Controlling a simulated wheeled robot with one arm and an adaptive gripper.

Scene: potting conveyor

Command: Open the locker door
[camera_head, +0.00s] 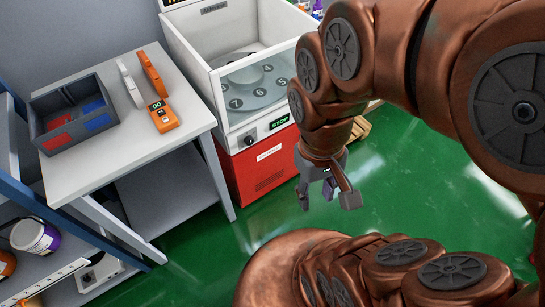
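My gripper (326,196) hangs at the end of my brown arm, right of centre. Its grey fingers are spread apart, with nothing seen between them. It is above the green floor, to the right of the red base cabinet (262,172) of a white machine. The red cabinet has a small white label and dark slots on its front. I cannot make out a door that is clearly a locker door in this view. My arm hides much of the right side.
The white machine (196,62) has a numbered round carousel behind a clear window. A white table (85,178) carries a dark divided bin (45,108) and an orange handheld device (163,116). A blue-framed shelf (30,200) holds tubs at left. Green floor (215,258) is open in front.

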